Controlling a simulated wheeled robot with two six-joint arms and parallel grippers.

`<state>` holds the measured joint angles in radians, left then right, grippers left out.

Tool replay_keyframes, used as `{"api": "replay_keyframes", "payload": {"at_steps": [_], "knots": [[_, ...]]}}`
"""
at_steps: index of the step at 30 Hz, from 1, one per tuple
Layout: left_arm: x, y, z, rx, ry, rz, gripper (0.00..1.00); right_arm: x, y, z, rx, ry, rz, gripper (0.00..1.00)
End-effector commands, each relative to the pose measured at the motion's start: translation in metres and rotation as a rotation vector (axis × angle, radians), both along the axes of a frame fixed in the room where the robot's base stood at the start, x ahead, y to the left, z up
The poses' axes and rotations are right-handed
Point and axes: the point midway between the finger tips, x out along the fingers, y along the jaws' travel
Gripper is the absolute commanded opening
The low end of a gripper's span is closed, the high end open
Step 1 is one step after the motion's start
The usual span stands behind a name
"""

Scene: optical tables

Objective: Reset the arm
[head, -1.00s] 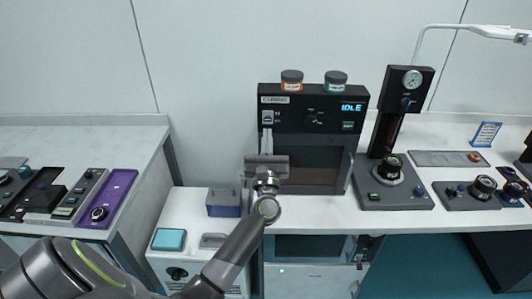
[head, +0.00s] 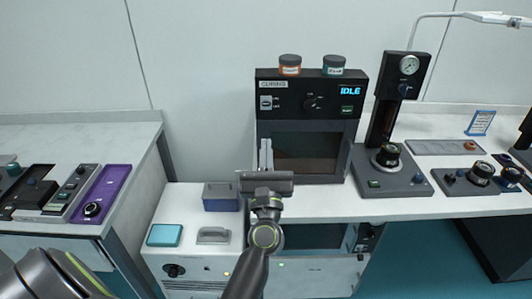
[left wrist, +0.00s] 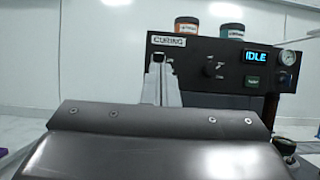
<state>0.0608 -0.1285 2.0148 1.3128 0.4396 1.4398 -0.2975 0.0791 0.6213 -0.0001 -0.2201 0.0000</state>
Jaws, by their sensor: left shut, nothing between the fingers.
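My left gripper (head: 266,155) is up in front of the left side of the black curing oven (head: 311,128). Its two fingers are together, pointing up in the head view, with nothing between them. In the left wrist view the closed fingers (left wrist: 160,80) show in front of the oven front, just below its "CURING" label. The oven's display (head: 350,91) reads IDLE. Whether the fingers touch the oven cannot be told, but they look apart from it. My right gripper is in neither view.
Two jars, orange-labelled (head: 290,65) and teal-labelled (head: 333,66), stand on the oven. A gauge stand (head: 409,65) is to its right. A low white unit with a grey-blue box (head: 221,196) and a teal pad (head: 164,235) is at left. A purple panel (head: 103,190) lies on the left table.

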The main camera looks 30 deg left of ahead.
Motion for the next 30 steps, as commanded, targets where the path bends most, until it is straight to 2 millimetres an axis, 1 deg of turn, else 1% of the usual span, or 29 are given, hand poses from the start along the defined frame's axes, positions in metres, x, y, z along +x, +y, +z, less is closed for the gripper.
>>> {"api": "replay_keyframes", "payload": {"at_steps": [4, 17, 20, 22, 23, 25, 26, 27, 29, 30], "knots": [[-0.003, -0.002, 0.001, 0.0, 0.0, 0.001, 0.0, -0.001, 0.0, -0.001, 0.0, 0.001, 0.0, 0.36], [-0.003, -0.002, 0.001, 0.0, 0.0, 0.0, 0.0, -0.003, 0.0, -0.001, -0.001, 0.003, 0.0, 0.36], [-0.001, -0.002, -0.003, 0.015, 0.016, 0.004, 0.0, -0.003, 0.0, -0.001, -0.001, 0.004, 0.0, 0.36], [0.004, -0.005, -0.017, 0.072, 0.07, 0.017, 0.0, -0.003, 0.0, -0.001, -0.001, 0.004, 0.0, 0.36], [0.008, -0.007, -0.027, 0.112, 0.107, 0.023, 0.0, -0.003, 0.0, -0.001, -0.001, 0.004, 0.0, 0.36], [0.018, -0.013, -0.06, 0.246, 0.229, 0.043, 0.0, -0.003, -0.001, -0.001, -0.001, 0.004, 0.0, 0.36], [0.022, -0.016, -0.079, 0.319, 0.293, 0.05, 0.0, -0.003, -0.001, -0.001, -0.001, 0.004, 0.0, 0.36], [0.027, -0.02, -0.106, 0.43, 0.386, 0.058, 0.0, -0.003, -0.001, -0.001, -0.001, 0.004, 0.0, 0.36], [0.031, -0.026, -0.153, 0.608, 0.529, 0.06, 0.0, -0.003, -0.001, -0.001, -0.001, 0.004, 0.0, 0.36], [0.031, -0.029, -0.184, 0.726, 0.617, 0.055, 0.0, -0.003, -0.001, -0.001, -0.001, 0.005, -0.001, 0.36]]}}
